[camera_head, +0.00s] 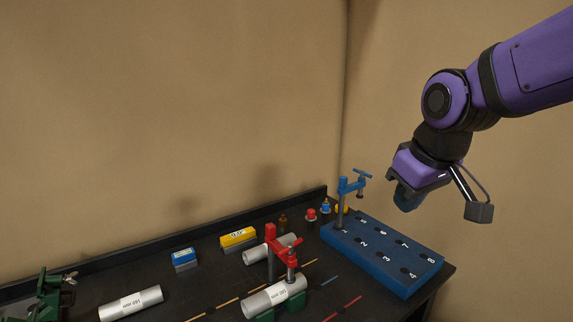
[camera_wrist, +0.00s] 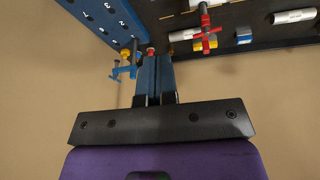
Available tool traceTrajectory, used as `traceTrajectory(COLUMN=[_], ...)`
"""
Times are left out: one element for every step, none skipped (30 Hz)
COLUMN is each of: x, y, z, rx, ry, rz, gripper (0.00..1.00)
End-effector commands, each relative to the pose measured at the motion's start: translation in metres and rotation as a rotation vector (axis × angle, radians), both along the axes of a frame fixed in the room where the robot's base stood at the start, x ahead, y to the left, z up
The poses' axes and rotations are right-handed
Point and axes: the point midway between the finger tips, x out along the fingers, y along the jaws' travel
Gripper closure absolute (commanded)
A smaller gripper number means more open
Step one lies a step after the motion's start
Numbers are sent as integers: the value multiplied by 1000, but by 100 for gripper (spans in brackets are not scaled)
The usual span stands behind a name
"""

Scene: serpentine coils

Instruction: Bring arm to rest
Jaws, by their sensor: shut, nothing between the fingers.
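My purple arm reaches in from the upper right in the head view. My gripper (camera_head: 407,198) hangs in the air above and to the right of the blue numbered block, clear of everything on the bench. In the wrist view my gripper (camera_wrist: 157,60) shows its blue fingers together, with nothing between them. The blue block (camera_head: 385,255) has numbered holes and carries a blue clamp (camera_head: 343,200) standing at its far left corner. The clamp also shows in the wrist view (camera_wrist: 124,72), left of the fingers and apart from them.
A red clamp (camera_head: 271,252) stands by a labelled silver cylinder (camera_head: 262,302) on the dark bench. Another cylinder (camera_head: 130,303) lies at left, near a green vise (camera_head: 45,295). Yellow (camera_head: 238,238) and blue (camera_head: 184,258) boxes sit behind. Walls rise behind the bench.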

Motion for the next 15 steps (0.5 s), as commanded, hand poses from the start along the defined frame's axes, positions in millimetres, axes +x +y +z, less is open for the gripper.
traceTrajectory(x=[-13, -20, -30, -37, -44, -55, -62, -70, -80, -88, -95, -103, -109, -115, -121], y=[-13, -20, -29, -36, -43, -51, -57, -63, -70, -74, -79, -84, -88, -91, -94], z=[8, 11, 15, 18, 20, 22, 24, 26, 27, 28, 29, 29, 29, 29, 29], rx=[5, 8, 12, 16, 21, 25, 31, 36, 44, 50, 55, 63, 68, 73, 79], ry=[-14, -19, -25, -31, -35, -42, -48, -52, -58, -63, -67, -71, -74, -77, -79], rz=[-43, -67, -102, -127, -153, -184, -210, -235, -267, -289, -309, -338, -354, -370, -390], gripper=[100, 100, 100, 100, 100, 100, 100, 100, 100, 100, 100, 100, 100, 100, 100])
